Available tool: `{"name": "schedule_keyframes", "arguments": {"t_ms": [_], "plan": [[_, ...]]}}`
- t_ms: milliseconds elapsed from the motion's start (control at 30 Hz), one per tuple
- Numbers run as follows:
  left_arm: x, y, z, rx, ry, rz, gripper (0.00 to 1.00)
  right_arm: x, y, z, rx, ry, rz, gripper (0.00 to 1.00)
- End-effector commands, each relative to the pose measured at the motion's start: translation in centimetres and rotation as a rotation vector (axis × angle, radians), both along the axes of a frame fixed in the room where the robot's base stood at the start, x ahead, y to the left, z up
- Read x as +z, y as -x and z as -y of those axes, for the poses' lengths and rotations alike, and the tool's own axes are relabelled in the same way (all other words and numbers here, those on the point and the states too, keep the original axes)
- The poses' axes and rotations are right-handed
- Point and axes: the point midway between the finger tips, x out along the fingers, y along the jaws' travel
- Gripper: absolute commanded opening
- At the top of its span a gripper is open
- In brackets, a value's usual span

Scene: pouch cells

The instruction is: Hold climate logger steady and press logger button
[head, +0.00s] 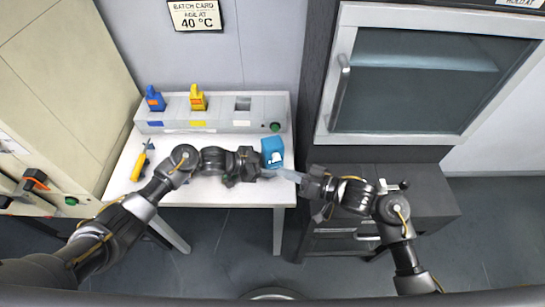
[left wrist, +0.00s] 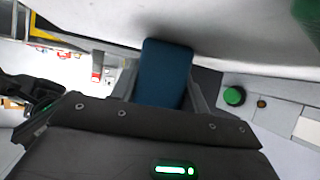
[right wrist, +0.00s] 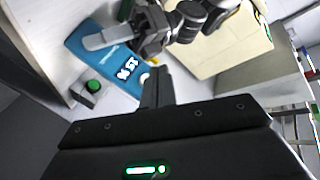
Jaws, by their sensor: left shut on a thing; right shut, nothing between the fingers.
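The blue climate logger (head: 272,151) is above the right end of the white table in the head view. My left gripper (head: 264,168) is shut on it. In the left wrist view the logger (left wrist: 165,72) stands between the fingers. In the right wrist view its blue face (right wrist: 88,42) shows, tilted, with white display marks, and one pale left finger lies across it. My right gripper (head: 290,176) is shut and empty, just right of and nearer than the logger. Its closed fingers (right wrist: 155,82) point towards the logger's lower end, seemingly apart from it.
A grey rack (head: 212,114) at the table's back holds a blue cell (head: 155,98) and a yellow cell (head: 197,97), and has a green button (head: 275,127). A yellow tool (head: 141,163) lies at the left. A dark cabinet (head: 440,200) stands right of the white table (head: 220,190).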

Motion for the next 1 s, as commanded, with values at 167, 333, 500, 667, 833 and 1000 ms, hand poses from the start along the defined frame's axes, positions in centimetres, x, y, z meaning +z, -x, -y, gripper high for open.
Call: {"name": "schedule_keyframes", "arguments": {"t_ms": [167, 333, 500, 667, 833, 1000], "plan": [[-0.1, 0.0, 0.0, 0.000, -0.001, -0.001, 0.33, -0.1, 2.0, 0.6, 0.001, 0.001, -0.001, 0.00], [-0.1, 0.0, 0.0, 0.000, -0.001, -0.002, 0.33, 0.0, 3.3, 1.0, 0.001, 0.001, 0.000, 0.00], [-0.1, 0.0, 0.0, 0.000, -0.001, -0.002, 0.33, 0.0, 3.8, 1.2, 0.000, 0.000, 0.000, 0.00], [-0.1, 0.0, 0.0, 0.000, -0.001, -0.002, 0.33, 0.0, 3.7, 1.2, 0.000, 0.000, 0.000, 0.00], [-0.1, 0.0, 0.0, 0.000, -0.001, -0.002, 0.51, 0.0, 3.7, 1.2, 0.000, 0.000, 0.000, 0.00], [0.0, 0.0, 0.0, 0.000, -0.001, -0.001, 0.71, 0.0, 3.7, 1.1, 0.000, 0.000, 0.000, 0.00]]}}
